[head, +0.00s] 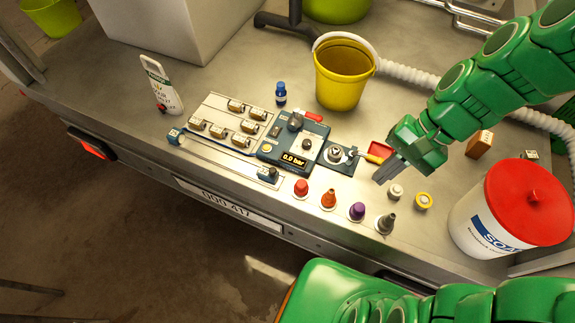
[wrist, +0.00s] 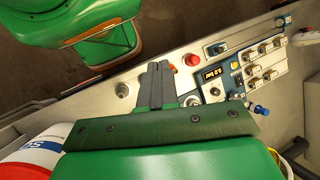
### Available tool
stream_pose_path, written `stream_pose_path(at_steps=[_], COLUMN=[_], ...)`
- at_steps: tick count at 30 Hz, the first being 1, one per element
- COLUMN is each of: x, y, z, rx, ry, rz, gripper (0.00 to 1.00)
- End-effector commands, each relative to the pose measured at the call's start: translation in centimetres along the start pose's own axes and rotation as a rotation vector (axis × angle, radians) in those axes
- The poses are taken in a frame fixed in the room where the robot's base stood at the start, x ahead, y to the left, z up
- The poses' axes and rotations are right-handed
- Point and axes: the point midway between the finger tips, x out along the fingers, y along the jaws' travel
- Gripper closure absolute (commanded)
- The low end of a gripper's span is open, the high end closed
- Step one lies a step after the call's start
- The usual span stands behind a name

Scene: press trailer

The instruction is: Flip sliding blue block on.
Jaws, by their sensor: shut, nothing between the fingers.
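A thin rail runs along the front edge of the panel in the head view. A small dark blue block with a grey top (head: 267,174) sits at its right end, and a small blue-grey block (head: 175,136) sits at its left end. I cannot tell which one slides. In the wrist view they show as a blue block (wrist: 216,48) and a smaller one (wrist: 283,20) near the table edge. My gripper (head: 384,174) is shut and empty, above the bench to the right of the panel. It also shows in the wrist view (wrist: 157,66), apart from both blocks.
A dark blue control box (head: 293,145) reads 0.0 bar beside several toggle switches. Coloured knobs, including a red one (head: 301,187) and a purple one (head: 357,211), line the front edge. A yellow bucket (head: 342,80) and a red-lidded soap tub (head: 480,215) stand nearby.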

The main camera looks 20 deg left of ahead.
Motion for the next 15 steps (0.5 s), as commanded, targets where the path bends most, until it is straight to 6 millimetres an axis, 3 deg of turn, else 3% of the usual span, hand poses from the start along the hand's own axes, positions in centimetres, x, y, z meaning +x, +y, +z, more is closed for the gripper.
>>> stream_pose_path(at_steps=[15], x=[3.5], y=[-4.0], z=[-4.7], rx=[0.147], ry=[-0.133], rz=[-0.146], gripper=[1.0])
